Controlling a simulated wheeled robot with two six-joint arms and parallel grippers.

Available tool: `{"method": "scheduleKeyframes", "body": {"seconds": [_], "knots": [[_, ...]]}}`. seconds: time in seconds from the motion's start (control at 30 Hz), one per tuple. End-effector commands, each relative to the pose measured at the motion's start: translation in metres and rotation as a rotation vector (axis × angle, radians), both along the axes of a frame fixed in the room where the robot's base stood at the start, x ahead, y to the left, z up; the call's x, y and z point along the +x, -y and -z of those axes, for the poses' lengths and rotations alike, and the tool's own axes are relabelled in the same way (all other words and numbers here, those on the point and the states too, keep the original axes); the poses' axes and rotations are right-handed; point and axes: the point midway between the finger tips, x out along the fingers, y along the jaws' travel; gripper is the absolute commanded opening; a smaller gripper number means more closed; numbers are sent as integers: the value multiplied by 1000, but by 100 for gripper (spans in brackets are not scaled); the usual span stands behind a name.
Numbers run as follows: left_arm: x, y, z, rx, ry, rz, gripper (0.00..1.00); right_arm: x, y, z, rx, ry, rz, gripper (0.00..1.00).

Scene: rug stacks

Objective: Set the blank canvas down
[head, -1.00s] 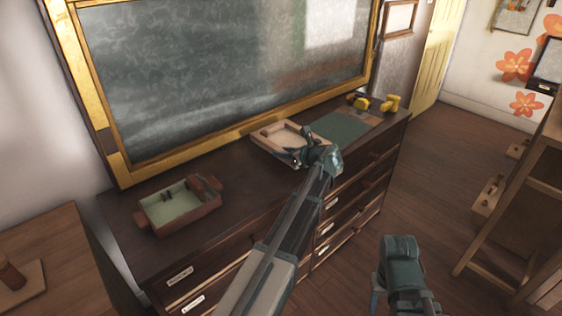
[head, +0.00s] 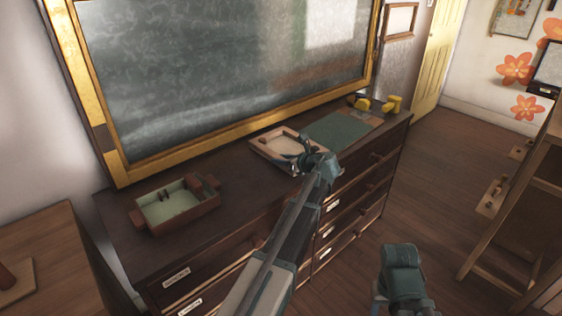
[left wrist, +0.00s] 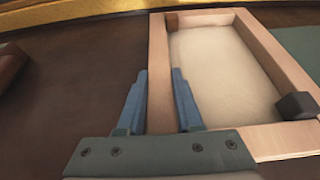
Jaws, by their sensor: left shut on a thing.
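The blank canvas (head: 284,146) is a cream panel turned up inside a light wooden frame with dark corner blocks. It is level on or just above the dark dresser top, left of a green mat; I cannot tell if it touches fully. My left gripper (head: 304,160) is at its near right side. In the left wrist view, the fingers of my left gripper (left wrist: 160,75) straddle one rail of the canvas (left wrist: 225,70) and are shut on it. My right gripper (head: 385,300) is low in the head view, away from the dresser; its fingers are unclear.
The dresser top (head: 125,190) holds a green-lined wooden tray (head: 140,218) at left, the green mat (head: 338,130) and yellow objects (head: 390,104) at right. A gold-framed chalkboard (head: 230,60) stands behind. Bare top lies between tray and canvas.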

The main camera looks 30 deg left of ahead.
Motion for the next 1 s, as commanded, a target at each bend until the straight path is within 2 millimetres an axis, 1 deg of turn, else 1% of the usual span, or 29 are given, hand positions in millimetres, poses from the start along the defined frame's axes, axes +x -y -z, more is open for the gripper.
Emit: {"method": "scheduleKeyframes", "body": {"seconds": [0.03,0.07,0.2,0.23,0.47,0.57,0.67,1.0], "knots": [[0,0,2,2,1,0,0,0,0,2,0,0,0,50],[0,0,2,0,0,0,38,0,0,2,0,0,0,50],[0,0,1,0,0,0,64,0,0,1,0,0,0,50],[0,0,1,0,0,0,65,0,0,1,0,0,0,50],[0,0,1,0,0,0,65,0,0,1,0,0,0,50],[0,1,-3,0,0,0,65,0,0,-2,0,0,0,50],[-5,12,-8,0,0,3,65,0,0,-8,0,0,0,50],[-30,70,-36,1,0,4,65,0,0,-35,0,0,0,50]]}}
